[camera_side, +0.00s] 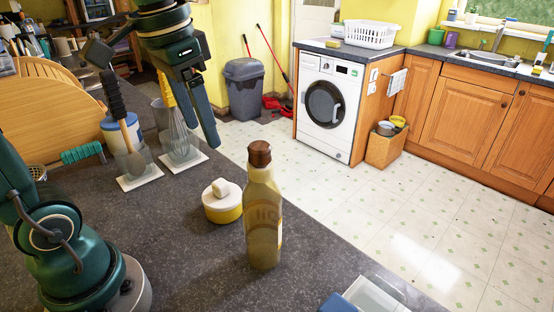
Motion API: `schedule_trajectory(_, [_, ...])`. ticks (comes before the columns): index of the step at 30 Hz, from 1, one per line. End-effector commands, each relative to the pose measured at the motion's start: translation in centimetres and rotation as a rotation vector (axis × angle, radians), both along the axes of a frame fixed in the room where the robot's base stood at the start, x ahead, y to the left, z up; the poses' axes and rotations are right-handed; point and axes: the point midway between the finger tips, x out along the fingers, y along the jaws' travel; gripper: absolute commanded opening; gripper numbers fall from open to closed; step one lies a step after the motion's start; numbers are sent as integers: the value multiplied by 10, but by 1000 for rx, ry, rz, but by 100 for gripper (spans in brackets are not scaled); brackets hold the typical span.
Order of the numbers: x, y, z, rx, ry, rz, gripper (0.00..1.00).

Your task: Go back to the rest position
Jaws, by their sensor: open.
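My gripper (203,108) hangs in the air at the upper middle left, pointing down, with its jaws open and nothing seen between them. It is above and behind the dark speckled worktop (190,255) in the picture, close to the whisk. One finger shows clearly; the other is mostly hidden. My green arm base stands at the lower left.
A bottle with a brown cap (263,215) stands upright on the worktop. Left of it is a yellow-and-white round pot (222,208). A whisk (178,130) and a spoon (128,140) stand in clear holders. A blue-edged clear box (375,298) is at the front right.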

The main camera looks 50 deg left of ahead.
Motion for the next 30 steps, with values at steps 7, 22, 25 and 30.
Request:
schedule_trajectory(7, [-47, -29, -24, -7, -170, -35, 71])
schedule_trajectory(22, [-61, -37, -68, -51, -296, 44, 71])
schedule_trajectory(25, [-61, -37, -68, -51, -295, 44, 71])
schedule_trajectory(30, [-61, -37, -68, -51, -294, 43, 71])
